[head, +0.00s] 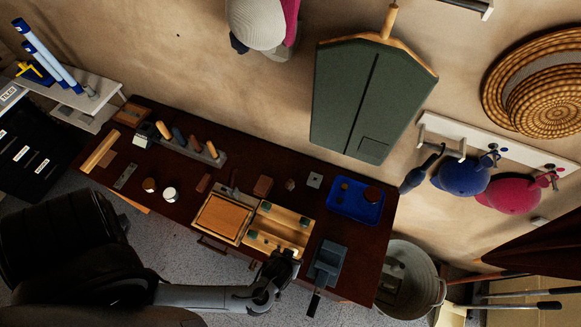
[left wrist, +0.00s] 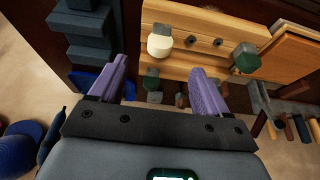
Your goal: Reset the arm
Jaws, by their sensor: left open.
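My left arm comes in from the left in the head view, and its gripper (head: 284,256) is over the front edge of the dark table, by a light wooden box (head: 302,218). The box's left part holds an orange-brown wooden panel (head: 221,218). In the left wrist view my left gripper (left wrist: 157,84) has its two purple fingers apart with nothing held between them. Beyond the fingers is the wooden box (left wrist: 210,22), with a cream knob (left wrist: 160,42) and a green block (left wrist: 246,58) on it. My right gripper is in neither view.
The dark table (head: 330,240) also carries a blue tray (head: 355,204), a grey-blue vise-like block (head: 328,262) and a rack of handled tools (head: 190,146). A metal bucket (head: 425,270) stands off its right end. Hats and a green bag hang on the wall.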

